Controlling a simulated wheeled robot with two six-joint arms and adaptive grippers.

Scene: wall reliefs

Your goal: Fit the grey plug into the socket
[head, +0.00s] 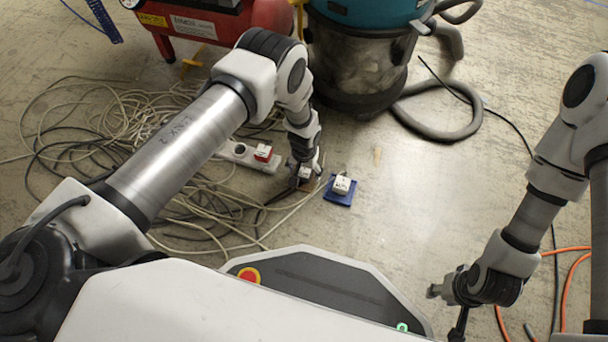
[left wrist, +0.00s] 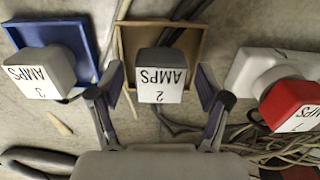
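The grey plug, labelled "2 AMPS" (left wrist: 162,74), sits in a brown wooden tray (left wrist: 200,28). In the head view it is largely hidden by my left gripper (head: 305,172). In the left wrist view my left gripper (left wrist: 160,112) is open, one finger on each side of the plug with a gap on both sides. The white socket strip (left wrist: 245,68) lies to the right there; it also shows in the head view (head: 232,152). A red plug labelled "1 AMPS" (left wrist: 292,104) sits on it. My right gripper (head: 447,308) appears open and empty, away from the plugs.
A white plug labelled "3 AMPS" (head: 342,185) sits in a blue tray (head: 340,197) beside the wooden one. Tangled cables (head: 90,130) cover the floor at left. A vacuum cleaner (head: 360,60) and red compressor (head: 205,22) stand behind. Floor right of the blue tray is clear.

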